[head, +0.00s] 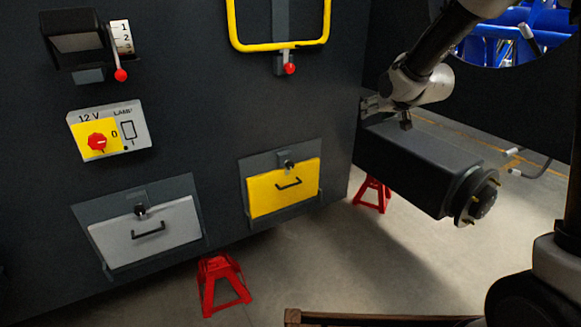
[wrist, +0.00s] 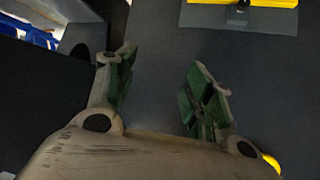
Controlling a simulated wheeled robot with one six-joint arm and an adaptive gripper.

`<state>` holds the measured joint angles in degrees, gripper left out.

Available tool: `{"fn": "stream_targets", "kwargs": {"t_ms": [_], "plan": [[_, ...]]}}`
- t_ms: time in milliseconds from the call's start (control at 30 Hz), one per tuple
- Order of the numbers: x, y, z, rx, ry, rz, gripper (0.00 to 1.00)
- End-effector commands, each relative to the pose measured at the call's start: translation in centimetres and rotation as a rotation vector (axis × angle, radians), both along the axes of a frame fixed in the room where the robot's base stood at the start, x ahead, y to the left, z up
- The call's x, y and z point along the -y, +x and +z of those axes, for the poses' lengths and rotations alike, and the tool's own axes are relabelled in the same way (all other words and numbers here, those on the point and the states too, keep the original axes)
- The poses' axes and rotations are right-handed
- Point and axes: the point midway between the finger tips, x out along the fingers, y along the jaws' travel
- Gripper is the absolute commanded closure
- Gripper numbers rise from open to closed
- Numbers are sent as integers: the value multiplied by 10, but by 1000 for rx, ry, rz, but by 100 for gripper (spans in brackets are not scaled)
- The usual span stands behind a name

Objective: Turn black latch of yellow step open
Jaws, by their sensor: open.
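The yellow step (head: 270,197) is a yellow panel in a grey frame low on the dark chassis wall, with a black handle on its face. Its black latch (head: 288,165) sits at the step's top edge. My gripper (head: 367,107) is up and to the right of the step, by the wall's right edge, apart from the latch. In the wrist view, which looks upside down, my gripper (wrist: 162,84) is open and empty over the dark panel. The yellow step (wrist: 225,15) and black latch (wrist: 238,15) are partly seen at the top right there.
A similar grey step (head: 150,235) is at left. A yellow tubular frame (head: 280,47) with a red-knobbed lever (head: 290,68) is above the yellow step. A dark axle beam with hub (head: 475,197) lies below my arm. A red stand (head: 222,285) is on the floor.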

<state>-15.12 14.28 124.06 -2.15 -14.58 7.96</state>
Motion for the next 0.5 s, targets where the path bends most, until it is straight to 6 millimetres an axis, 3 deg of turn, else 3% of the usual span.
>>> {"fn": "stream_targets", "kwargs": {"t_ms": [33,100,233,400,500], "plan": [[-24,22,-26,29,18,25,48],[-57,49,-55,94,56,55,48],[-117,80,-117,209,136,116,48],[-180,82,-199,341,248,191,48],[-203,72,-236,398,306,224,48]]}}
